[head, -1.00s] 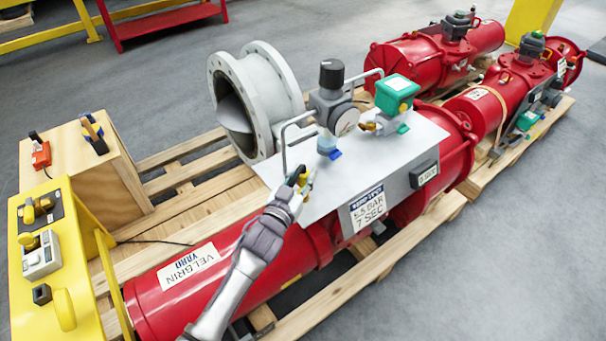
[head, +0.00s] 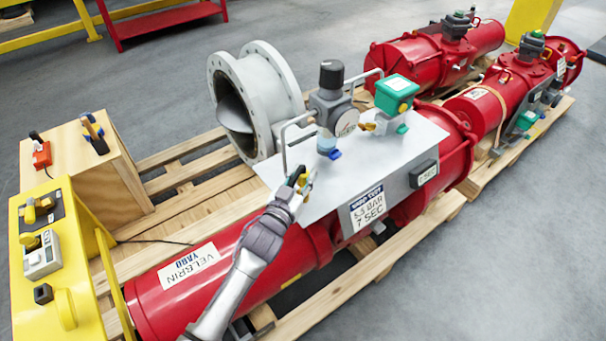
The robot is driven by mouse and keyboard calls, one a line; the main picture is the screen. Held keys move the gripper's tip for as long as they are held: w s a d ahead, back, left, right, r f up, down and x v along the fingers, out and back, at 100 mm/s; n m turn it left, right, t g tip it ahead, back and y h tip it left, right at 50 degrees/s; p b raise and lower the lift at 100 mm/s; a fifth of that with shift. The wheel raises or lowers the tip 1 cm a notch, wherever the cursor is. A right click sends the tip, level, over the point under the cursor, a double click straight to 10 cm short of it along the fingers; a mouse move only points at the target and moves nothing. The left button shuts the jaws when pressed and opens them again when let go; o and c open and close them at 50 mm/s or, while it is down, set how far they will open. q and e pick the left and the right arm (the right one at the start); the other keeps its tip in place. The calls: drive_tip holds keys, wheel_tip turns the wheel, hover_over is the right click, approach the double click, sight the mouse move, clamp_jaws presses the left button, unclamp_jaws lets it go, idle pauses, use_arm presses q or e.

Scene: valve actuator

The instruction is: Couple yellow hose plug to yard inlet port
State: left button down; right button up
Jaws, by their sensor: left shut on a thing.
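My left gripper (head: 304,182) is shut on a small yellow piece (head: 302,180), which looks like the yellow hose plug. The fingers hide much of it. They are at the left edge of the grey mounting plate (head: 385,170), above the red actuator cylinder (head: 235,270). A bent grey pipe (head: 284,145) comes down close to the fingertips. I cannot make out the yard inlet port or tell whether the plug touches it. My right gripper is not in view.
A regulator with a black knob (head: 331,74) and gauge and a green-topped box (head: 397,93) stand on the plate. A grey flanged pipe (head: 262,90) is behind. A yellow panel (head: 60,300) and wooden box (head: 110,175) are at left. More red actuators (head: 425,60) stand at back right.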

sight(302, 186)
use_arm(q)
drive_tip(key=shift+f+b, duration=1.3)
drive_tip(key=shift+f, duration=0.35)
drive_tip(key=c, duration=0.7)
unclamp_jaws()
drive_tip(key=shift+c, duration=0.2)
drive_tip(key=v, duration=1.2)
